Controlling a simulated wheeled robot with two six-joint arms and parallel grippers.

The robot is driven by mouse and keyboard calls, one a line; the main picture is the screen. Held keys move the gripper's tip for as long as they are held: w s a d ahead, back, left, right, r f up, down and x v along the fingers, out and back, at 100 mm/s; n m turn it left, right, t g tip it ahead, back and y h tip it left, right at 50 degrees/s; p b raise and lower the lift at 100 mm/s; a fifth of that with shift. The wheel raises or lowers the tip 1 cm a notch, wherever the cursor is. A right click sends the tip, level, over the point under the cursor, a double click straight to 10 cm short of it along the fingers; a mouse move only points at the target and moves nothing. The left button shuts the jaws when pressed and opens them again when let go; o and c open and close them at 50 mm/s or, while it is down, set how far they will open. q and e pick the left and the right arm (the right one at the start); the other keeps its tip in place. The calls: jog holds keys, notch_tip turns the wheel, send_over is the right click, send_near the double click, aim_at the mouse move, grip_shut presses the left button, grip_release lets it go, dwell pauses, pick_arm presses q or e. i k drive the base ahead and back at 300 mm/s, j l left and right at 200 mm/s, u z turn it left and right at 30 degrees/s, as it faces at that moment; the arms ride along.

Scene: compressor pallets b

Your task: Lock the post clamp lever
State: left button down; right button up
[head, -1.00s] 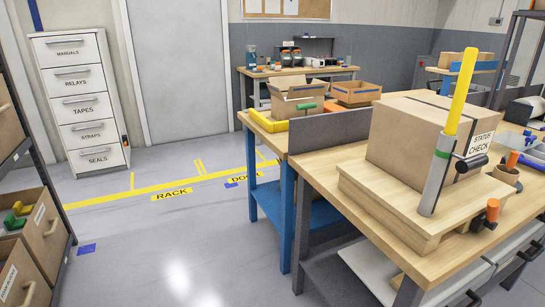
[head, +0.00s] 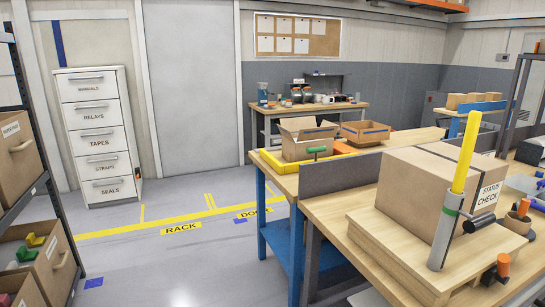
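A tall post stands at the right of the head view, with a yellow upper tube (head: 465,150) in a grey lower sleeve (head: 443,238). A green band (head: 453,203) circles the sleeve near its top. A black handle (head: 480,222) sticks out to the right of the sleeve just below the band; it appears to be the clamp lever. Whether it is locked cannot be told. The post stands at the near right corner of a wooden pallet (head: 385,246), beside a carton (head: 425,190) labelled STATUS CHECK. Neither of my grippers is in view.
An orange-topped black fitting (head: 501,268) is at the pallet's right side. A small cup (head: 516,221) stands behind it. A grey divider panel (head: 338,174) edges the bench. Left are a shelf rack (head: 35,170) and a drawer cabinet (head: 100,140). The floor between is clear.

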aim_at(503, 259)
jog(key=z, duration=1.5)
